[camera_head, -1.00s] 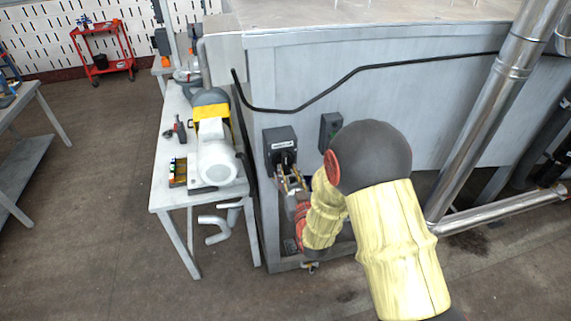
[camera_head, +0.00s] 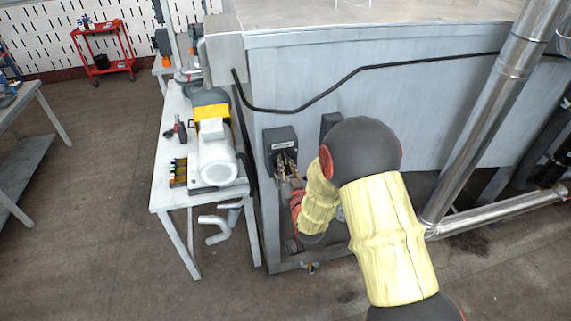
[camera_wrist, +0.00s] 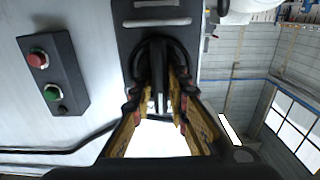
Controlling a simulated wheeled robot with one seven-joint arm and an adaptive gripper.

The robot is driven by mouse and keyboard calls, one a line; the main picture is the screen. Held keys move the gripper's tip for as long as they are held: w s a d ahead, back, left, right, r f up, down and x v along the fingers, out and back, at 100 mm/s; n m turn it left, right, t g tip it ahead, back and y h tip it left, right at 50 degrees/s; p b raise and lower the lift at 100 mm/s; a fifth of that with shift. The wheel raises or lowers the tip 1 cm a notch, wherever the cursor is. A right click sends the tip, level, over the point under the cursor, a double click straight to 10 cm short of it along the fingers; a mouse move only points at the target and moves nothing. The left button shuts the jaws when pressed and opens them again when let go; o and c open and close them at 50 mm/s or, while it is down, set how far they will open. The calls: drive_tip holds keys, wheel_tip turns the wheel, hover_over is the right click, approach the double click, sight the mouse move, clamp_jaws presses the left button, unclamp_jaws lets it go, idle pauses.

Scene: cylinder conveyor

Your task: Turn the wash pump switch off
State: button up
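The wash pump switch (camera_head: 281,138) is a dark box with a pale label, low on the left end of the grey metal tank wall. In the wrist view its housing (camera_wrist: 158,12) fills the top middle, with a dark upright handle (camera_wrist: 158,88) standing out from a round base. My gripper (camera_wrist: 160,82) has one orange-and-black finger on each side of that handle. The fingers look spread, with the handle between them; contact is not clear. In the head view my gripper (camera_head: 287,163) is at the front of the switch box, partly hidden by my forearm.
A button box with a red and a green button (camera_wrist: 68,75) is beside the switch; it is partly hidden by my arm in the head view (camera_head: 329,124). A table with a pump motor (camera_head: 214,155) stands left. A black cable (camera_head: 350,72) crosses the tank wall. Steel pipes (camera_head: 480,125) stand right.

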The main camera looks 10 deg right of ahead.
clamp_jaws()
drive_tip(key=shift+f+m+b, duration=0.1)
drive_tip(key=shift+m+b, duration=0.3)
drive_tip(key=shift+b, duration=0.1)
drive_tip(key=m+b, duration=0.2)
drive_tip(key=b, duration=0.1)
drive_tip(key=shift+d+f+m, duration=0.1)
drive_tip(key=shift+d+m, duration=0.05)
drive_tip(key=shift+m, duration=0.25)
drive_tip(key=m+b, duration=0.5)
drive_tip(key=shift+d+f+b, duration=0.1)
drive_tip(key=shift+d+b, duration=0.1)
drive_tip(key=shift+b, duration=0.15)
drive_tip(key=m+b, duration=0.3)
drive_tip(key=m, duration=0.1)
drive_tip(key=m+b, duration=0.3)
drive_tip(key=m, duration=0.2)
drive_tip(key=shift+d+f+b, duration=0.1)
drive_tip(key=shift+f+b, duration=0.1)
drive_tip(key=shift+b, duration=0.15)
drive_tip(key=shift+m, duration=0.3)
drive_tip(key=shift+o, duration=2.4)
unclamp_jaws()
